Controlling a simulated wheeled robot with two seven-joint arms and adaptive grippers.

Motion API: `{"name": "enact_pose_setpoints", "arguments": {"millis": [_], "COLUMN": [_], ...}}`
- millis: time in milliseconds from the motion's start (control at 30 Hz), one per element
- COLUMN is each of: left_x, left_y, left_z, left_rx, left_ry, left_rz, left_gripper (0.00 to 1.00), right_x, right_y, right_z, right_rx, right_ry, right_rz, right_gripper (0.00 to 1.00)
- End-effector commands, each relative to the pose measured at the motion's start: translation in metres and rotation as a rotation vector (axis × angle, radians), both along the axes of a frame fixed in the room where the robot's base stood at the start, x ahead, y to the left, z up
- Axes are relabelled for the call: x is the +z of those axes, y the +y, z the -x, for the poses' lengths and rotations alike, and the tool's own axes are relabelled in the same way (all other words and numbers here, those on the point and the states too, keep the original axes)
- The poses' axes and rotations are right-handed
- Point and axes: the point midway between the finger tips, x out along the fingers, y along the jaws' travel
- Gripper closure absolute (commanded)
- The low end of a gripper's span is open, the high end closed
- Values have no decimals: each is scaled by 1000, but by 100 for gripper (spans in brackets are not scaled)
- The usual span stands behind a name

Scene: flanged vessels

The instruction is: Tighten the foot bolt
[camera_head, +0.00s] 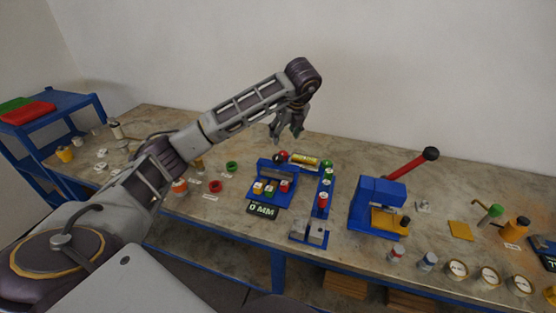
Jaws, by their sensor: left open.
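My left gripper (285,134) is open and empty, hanging above the back part of the table. Below it stands a blue fixture (273,180) with small coloured-top pieces on it and a black display (262,210) reading 0 MM at its front. A yellow-and-metal cylinder (305,161) lies just behind the fixture, near a red ball (281,156). I cannot tell which part is the foot bolt; the pieces are too small. My right gripper is not in view.
Several round-topped containers line the front right edge. A blue shelf (60,140) stands at the left. The tabletop (352,162) is fairly clear along the back.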

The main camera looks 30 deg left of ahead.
Motion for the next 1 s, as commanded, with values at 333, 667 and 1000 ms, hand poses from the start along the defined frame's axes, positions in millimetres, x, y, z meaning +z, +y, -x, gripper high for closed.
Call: {"name": "enact_pose_setpoints", "arguments": {"millis": [333,667,1000], "left_x": [-10,-11,-36], "left_y": [-1,0,9], "left_z": [0,0,-5], "left_rx": [-2,-2,-1], "left_ry": [0,0,3], "left_rz": [1,1,2], "left_gripper": [41,41,41], "right_x": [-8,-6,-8], "right_y": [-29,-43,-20], "right_z": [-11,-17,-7], "right_rx": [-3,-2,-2], "right_ry": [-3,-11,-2], "right_rz": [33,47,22], "right_gripper": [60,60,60]}}
